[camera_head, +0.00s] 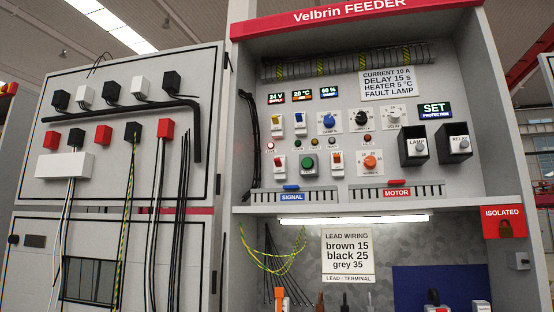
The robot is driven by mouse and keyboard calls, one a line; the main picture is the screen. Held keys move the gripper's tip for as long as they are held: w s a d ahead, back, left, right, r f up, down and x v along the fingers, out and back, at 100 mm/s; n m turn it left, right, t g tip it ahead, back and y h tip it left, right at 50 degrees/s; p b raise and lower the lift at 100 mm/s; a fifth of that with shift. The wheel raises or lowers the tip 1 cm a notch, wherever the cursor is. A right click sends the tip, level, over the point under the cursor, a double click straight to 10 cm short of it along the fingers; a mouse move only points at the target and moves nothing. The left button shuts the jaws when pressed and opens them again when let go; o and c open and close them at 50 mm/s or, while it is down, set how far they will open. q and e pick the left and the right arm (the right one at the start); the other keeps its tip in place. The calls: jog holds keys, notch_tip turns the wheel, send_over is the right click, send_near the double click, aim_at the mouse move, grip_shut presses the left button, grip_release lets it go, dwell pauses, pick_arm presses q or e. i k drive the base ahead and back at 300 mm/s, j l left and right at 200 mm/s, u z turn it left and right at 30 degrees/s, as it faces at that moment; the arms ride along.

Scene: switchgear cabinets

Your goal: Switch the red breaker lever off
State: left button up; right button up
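In the head view, a white switch housing with a small red lever (279,161) sits in the lower row on the left of the feeder panel (447,180). It is left of a green round button (308,162). Similar housings carry a blue lever (277,124), a yellow lever (299,119) and an orange-red lever (336,158). A flat red handle (397,182) sits above the MOTOR strip, and a blue handle (291,187) above the SIGNAL strip. The lever positions are too small to read surely. Neither gripper is in view.
An orange knob (371,161) and two dark boxes (413,145) lie right of the switches. A lit strip (354,219) runs below the strips. A cabinet (117,150) with cables stands left. A red ISOLATED sign (504,221) is at right.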

aim_at(277, 161)
jog(key=i+j+z, duration=0.1)
jog(key=z, duration=0.4)
jog(key=i+j+z, duration=0.2)
jog(key=j, duration=0.5)
jog(key=i+j+z, duration=0.1)
jog(key=j+z, duration=0.15)
jog(key=j, duration=0.5)
jog(key=j+z, duration=0.2)
jog(key=j, duration=0.55)
jog(key=i+j, duration=0.1)
jog(key=j, duration=0.95)
jog(key=i, duration=0.05)
